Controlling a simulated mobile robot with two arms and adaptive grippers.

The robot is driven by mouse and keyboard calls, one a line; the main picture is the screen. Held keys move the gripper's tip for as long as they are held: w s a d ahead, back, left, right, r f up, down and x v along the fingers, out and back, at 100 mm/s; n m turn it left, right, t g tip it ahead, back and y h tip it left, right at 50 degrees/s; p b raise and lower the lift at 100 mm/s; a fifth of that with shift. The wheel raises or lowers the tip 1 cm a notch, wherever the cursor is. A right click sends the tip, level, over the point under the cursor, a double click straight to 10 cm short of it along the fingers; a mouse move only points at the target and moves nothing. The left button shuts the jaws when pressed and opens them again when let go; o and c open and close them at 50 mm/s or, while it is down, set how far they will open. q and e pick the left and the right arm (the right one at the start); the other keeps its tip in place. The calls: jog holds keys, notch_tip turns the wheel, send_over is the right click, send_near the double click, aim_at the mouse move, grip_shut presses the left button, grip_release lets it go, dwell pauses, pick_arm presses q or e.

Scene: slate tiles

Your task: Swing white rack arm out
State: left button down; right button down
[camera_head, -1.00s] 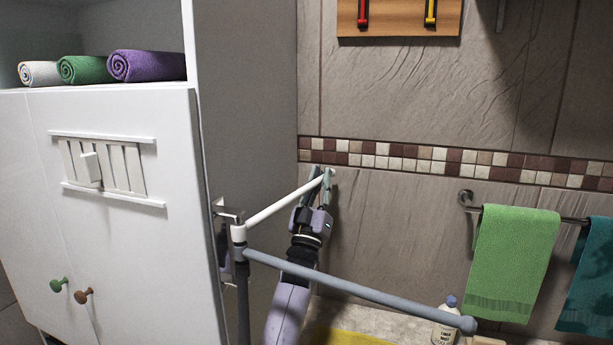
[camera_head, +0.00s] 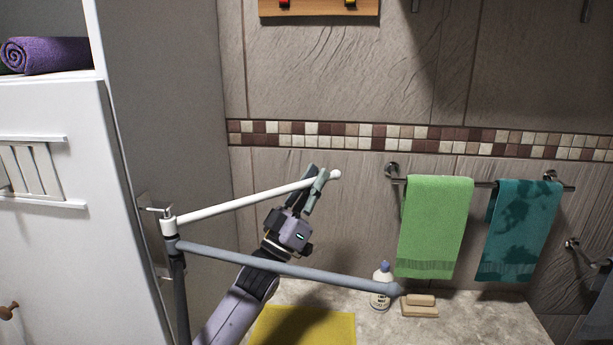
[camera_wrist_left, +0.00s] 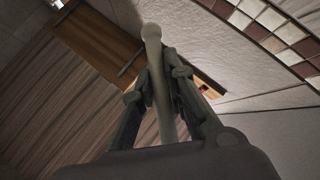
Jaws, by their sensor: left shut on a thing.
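The white rack arm (camera_head: 235,201) reaches from its pivot on the cabinet's side out to the right and ends in a round knob. My left gripper (camera_head: 314,188) is shut on the white arm close to its knob end. In the left wrist view the white arm (camera_wrist_left: 156,75) runs between the two fingers of my left gripper (camera_wrist_left: 158,82). A grey rack arm (camera_head: 300,271) hangs below the white one from the same bracket and passes in front of my left arm. My right gripper is not in view.
The white cabinet (camera_head: 60,260) stands at the left. A green towel (camera_head: 434,228) and a teal towel (camera_head: 517,230) hang on a wall rail at the right. A bottle (camera_head: 381,290), a tan block (camera_head: 419,306) and a yellow cloth (camera_head: 305,327) are on the stone surface below.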

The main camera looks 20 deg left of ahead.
pick_arm(q)
jog(key=shift+s+d+h, duration=0.15)
jog(key=shift+h, duration=0.15)
jog(key=c, duration=1.9)
grip_release()
jog(key=v, duration=1.2)
jog(key=shift+s, duration=0.1)
